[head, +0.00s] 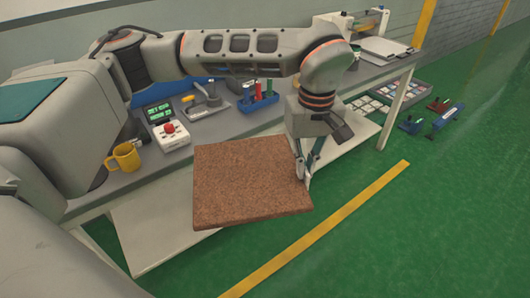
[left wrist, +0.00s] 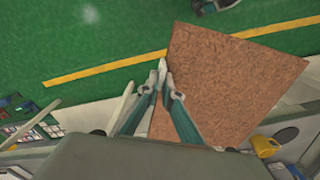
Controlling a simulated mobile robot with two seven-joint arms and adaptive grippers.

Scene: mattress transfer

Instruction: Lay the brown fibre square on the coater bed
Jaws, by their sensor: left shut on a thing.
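The brown fibre square (head: 245,183) is a thick, flat, speckled slab. My left gripper (head: 304,172) is shut on its right edge and holds it out in front of the bench, roughly level. In the left wrist view the square (left wrist: 228,85) extends to the right of the fingertips (left wrist: 163,78). A machine with a flat pale plate (head: 384,48) stands at the far right end of the bench; it looks like the coater, but its bed is small and partly hidden behind my arm. My right gripper is not seen.
The grey bench (head: 222,128) holds a yellow mug (head: 124,157), a box with a red button (head: 171,132) and a blue rack (head: 258,101). A lower shelf (head: 150,225) lies under the square. A tray of samples (head: 378,106) and blue clamps (head: 447,116) lie at right. Green floor is clear in front.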

